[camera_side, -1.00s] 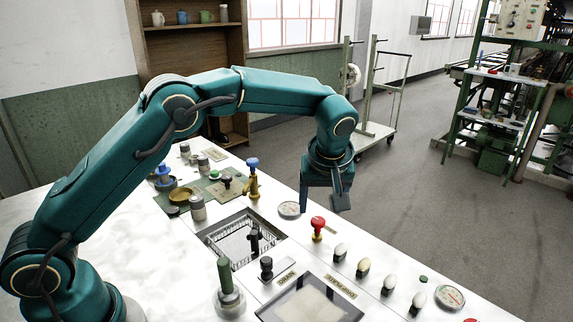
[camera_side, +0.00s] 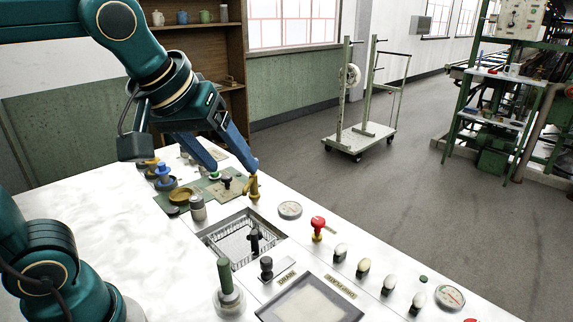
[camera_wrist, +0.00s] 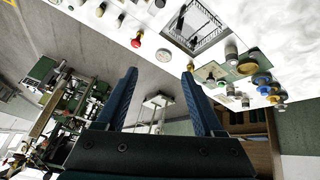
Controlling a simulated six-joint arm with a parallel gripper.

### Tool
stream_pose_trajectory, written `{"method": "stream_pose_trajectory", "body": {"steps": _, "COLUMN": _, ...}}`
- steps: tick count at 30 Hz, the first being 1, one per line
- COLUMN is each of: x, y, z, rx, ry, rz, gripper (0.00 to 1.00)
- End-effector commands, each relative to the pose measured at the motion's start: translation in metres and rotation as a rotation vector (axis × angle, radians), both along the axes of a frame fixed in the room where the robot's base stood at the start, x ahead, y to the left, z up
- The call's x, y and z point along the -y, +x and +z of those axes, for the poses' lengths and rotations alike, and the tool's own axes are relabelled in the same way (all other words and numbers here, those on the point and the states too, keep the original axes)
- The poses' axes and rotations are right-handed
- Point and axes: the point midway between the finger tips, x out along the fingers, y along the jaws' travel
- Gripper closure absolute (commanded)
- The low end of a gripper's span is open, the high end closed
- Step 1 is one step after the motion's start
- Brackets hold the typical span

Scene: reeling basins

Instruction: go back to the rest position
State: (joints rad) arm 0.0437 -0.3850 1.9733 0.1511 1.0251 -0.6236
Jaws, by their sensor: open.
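My gripper (camera_side: 235,169) is open and empty, with its two blue fingers apart. In the side view it hangs tilted over the back part of the white console (camera_side: 95,185), pointing down and to the right. The right fingertip overlaps the top of the brass lever (camera_side: 254,189), hiding its blue knob; I cannot tell whether they touch. In the wrist view both fingers (camera_wrist: 159,73) point up, with only open space between their tips.
The console holds a sunken basin (camera_side: 213,242), a red-knobbed valve (camera_side: 318,228), a green-handled lever (camera_side: 226,277), a dark-framed panel (camera_side: 305,300) and several small knobs. A trolley (camera_side: 352,142) and green machinery (camera_side: 500,130) stand beyond. Open floor lies to the right.

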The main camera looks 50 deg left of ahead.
Motion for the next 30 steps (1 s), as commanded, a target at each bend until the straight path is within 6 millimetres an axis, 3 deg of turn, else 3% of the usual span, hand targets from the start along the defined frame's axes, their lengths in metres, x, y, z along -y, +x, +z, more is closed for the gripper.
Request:
{"method": "stream_pose_trajectory", "body": {"steps": 1, "x": 0.000, "y": -0.016, "z": -0.005, "rx": 0.005, "ry": 0.012, "rz": -0.041, "gripper": 0.31}}
{"method": "stream_pose_trajectory", "body": {"steps": 6, "x": 0.008, "y": -0.058, "z": -0.035, "rx": -0.009, "ry": 0.065, "rz": -0.222, "gripper": 0.31}}
{"method": "stream_pose_trajectory", "body": {"steps": 11, "x": 0.016, "y": -0.081, "z": -0.067, "rx": -0.069, "ry": 0.113, "rz": -0.399, "gripper": 0.31}}
{"method": "stream_pose_trajectory", "body": {"steps": 16, "x": 0.018, "y": -0.080, "z": -0.069, "rx": -0.072, "ry": 0.155, "rz": -0.489, "gripper": 0.31}}
{"method": "stream_pose_trajectory", "body": {"steps": 30, "x": 0.018, "y": -0.079, "z": -0.068, "rx": -0.072, "ry": 0.159, "rz": -0.493, "gripper": 0.31}}
